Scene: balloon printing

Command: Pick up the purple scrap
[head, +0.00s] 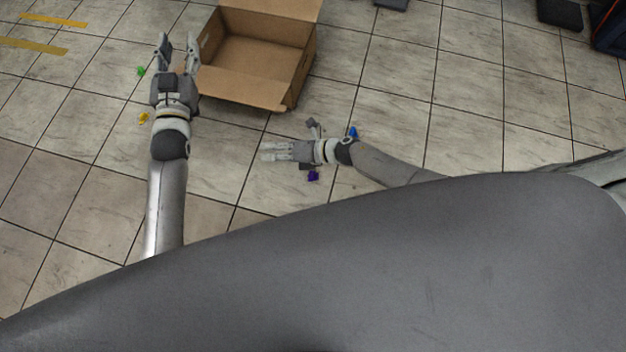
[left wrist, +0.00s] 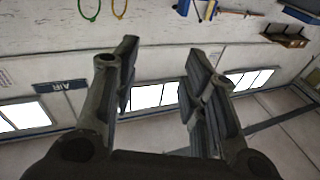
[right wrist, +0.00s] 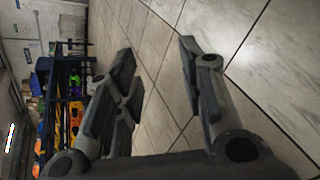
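The purple scrap (head: 313,176) is a small crumpled piece on the tiled floor in the head view. It lies just below my right wrist in the picture, behind the fingers, and does not show in either wrist view. My right gripper (head: 266,152) points left and is to the left of the scrap and apart from it. Its fingers stand apart and empty in the right wrist view (right wrist: 158,58). My left gripper (head: 178,52) is open and empty, left of the cardboard box; its spread fingers show in the left wrist view (left wrist: 160,62).
An open cardboard box (head: 240,92) stands on the floor at the top middle. A blue scrap (head: 353,131) lies beside my right forearm. A yellow scrap (head: 144,118) and a green scrap (head: 141,71) lie left of my left arm. A shelf rack (right wrist: 70,95) shows in the right wrist view.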

